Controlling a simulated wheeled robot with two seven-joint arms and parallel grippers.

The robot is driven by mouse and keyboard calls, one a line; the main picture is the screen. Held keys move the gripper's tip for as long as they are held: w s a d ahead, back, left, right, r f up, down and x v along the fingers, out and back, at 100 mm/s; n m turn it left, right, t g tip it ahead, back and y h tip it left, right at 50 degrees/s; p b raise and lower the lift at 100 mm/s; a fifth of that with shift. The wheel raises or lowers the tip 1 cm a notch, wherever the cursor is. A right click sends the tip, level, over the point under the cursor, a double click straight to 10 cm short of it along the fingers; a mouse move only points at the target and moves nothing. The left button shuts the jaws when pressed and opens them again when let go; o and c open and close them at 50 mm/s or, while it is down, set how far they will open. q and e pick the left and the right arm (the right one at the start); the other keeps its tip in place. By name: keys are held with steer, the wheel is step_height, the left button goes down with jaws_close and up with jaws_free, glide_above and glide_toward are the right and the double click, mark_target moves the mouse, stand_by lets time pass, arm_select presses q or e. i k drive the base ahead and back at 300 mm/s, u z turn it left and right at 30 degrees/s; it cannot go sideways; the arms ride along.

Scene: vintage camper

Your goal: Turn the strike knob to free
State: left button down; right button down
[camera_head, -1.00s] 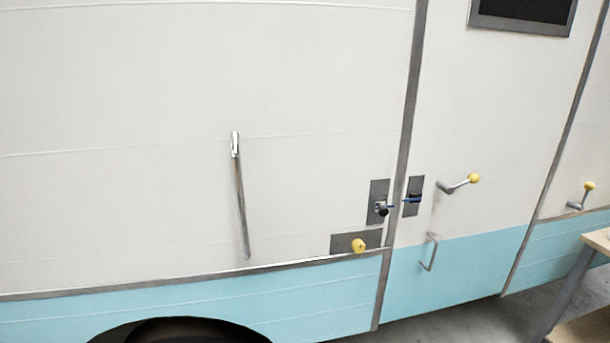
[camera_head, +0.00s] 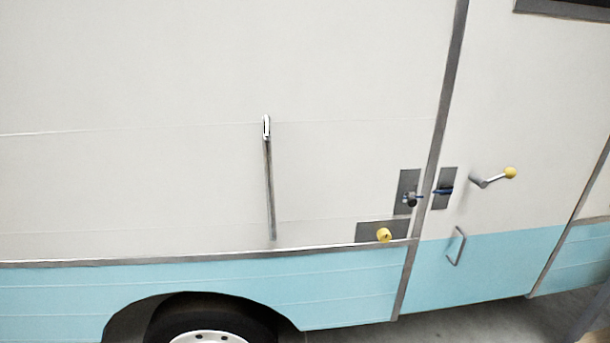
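A yellow round knob (camera_head: 384,235) sits on a horizontal grey plate (camera_head: 366,232) low on the camper wall, left of the door seam. Above it, a small black knob (camera_head: 411,200) is on an upright grey plate (camera_head: 408,180) beside the seam. A dark latch piece with a blue part (camera_head: 443,191) is on a matching plate (camera_head: 449,178) across the seam, on the door. I cannot tell from the picture which knob is the strike knob or how it is set. Neither gripper is in view.
A lever with a yellow ball end (camera_head: 510,172) and a wire pull handle (camera_head: 457,247) stick out from the door. A long upright grab bar (camera_head: 269,185) is on the wall to the left. A wheel (camera_head: 208,327) is below. No obstacle shows before the knobs.

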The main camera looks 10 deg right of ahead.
mark_target(384, 235)
steer(key=u, duration=1.95)
steer(key=k, duration=1.7)
steer(key=z, duration=2.65)
steer(key=i, duration=0.5)
steer(key=u, duration=0.1)
